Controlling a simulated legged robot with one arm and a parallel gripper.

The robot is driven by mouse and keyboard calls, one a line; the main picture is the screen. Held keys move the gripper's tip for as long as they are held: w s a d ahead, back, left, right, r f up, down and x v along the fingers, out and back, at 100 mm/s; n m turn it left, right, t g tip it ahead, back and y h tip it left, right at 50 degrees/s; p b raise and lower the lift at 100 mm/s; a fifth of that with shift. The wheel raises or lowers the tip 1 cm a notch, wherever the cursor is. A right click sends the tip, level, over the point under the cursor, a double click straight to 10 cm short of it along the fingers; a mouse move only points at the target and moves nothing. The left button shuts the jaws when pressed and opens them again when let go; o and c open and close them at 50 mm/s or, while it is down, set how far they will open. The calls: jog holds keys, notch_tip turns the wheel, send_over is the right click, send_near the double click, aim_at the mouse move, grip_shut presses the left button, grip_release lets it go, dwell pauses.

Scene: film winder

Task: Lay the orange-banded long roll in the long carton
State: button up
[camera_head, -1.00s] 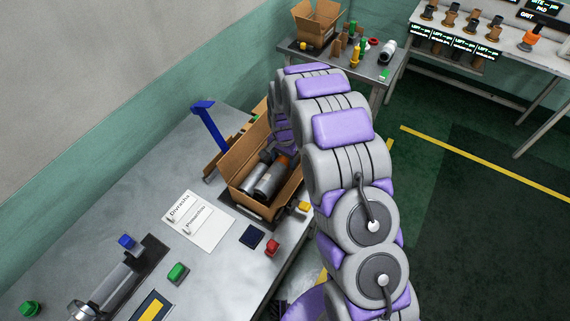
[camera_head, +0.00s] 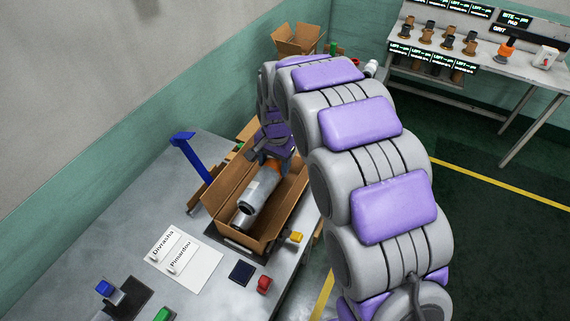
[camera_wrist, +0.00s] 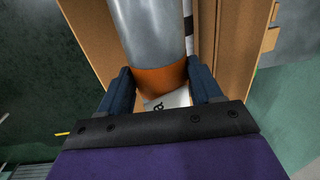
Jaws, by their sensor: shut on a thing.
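The long roll is a grey cylinder (camera_head: 260,190) with an orange band near its far end. It lies lengthwise within the walls of the open long carton (camera_head: 287,208), over its inside. I cannot tell whether it touches the bottom. My gripper (camera_head: 274,158) is at the roll's far end, partly hidden by my arm. In the wrist view my gripper (camera_wrist: 162,80) has its dark fingers on both sides of the orange band (camera_wrist: 160,79), shut on it. The grey body (camera_wrist: 150,30) extends away between brown carton walls.
The carton stands on a grey table (camera_head: 206,248). Nearby are a blue upright post (camera_head: 192,156), a printed sheet (camera_head: 183,258), a dark pad (camera_head: 241,272), a red block (camera_head: 264,284) and a yellow block (camera_head: 296,237). Another open carton (camera_head: 296,40) stands behind.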

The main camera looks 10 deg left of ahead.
aim_at(274, 171)
jog(key=shift+r+p, duration=0.1)
jog(key=shift+p, duration=0.25)
jog(key=shift+f, duration=2.1)
